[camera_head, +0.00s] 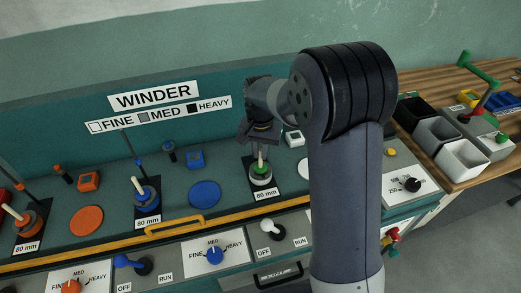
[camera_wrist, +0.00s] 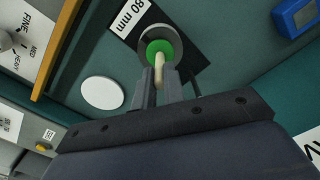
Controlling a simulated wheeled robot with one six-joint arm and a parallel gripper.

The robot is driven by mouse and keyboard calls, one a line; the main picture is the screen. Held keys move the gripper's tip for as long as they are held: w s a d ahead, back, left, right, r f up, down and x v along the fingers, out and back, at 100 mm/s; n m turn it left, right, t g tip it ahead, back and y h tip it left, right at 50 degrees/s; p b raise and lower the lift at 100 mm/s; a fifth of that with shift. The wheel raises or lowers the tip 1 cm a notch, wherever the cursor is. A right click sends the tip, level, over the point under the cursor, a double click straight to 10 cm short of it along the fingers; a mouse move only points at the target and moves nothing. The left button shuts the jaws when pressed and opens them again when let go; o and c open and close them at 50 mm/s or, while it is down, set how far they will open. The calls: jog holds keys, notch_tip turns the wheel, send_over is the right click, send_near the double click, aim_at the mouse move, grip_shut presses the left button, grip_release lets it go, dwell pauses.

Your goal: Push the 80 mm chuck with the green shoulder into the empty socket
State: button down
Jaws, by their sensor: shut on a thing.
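The chuck with the green shoulder (camera_head: 261,169) is at the right-hand station, on a black plate labelled 80 mm (camera_head: 267,196). In the wrist view its green ring (camera_wrist: 158,48) sits within a grey round rim (camera_wrist: 146,34), and a pale stem rises from it. My gripper (camera_head: 261,150) is directly above, its two fingers (camera_wrist: 160,76) closed on the pale stem. The chuck looks upright in the head view. I cannot tell whether it is fully down in the socket, as the underside is hidden.
A chuck with blue (camera_head: 147,196) and one with orange (camera_head: 27,220) stand at stations to the left. Flat blue (camera_head: 205,194) and orange (camera_head: 86,220) discs lie between them. A white disc (camera_wrist: 101,92) lies beside the green chuck. A yellow handle (camera_head: 174,226) runs along the front edge.

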jog(key=shift+f, duration=0.25)
jog(key=c, duration=1.4)
grip_release()
jog(key=shift+r, duration=0.1)
notch_tip(320, 180, up, 11)
jog(key=shift+f, duration=0.25)
notch_tip(320, 180, down, 11)
jog(key=shift+r, duration=0.45)
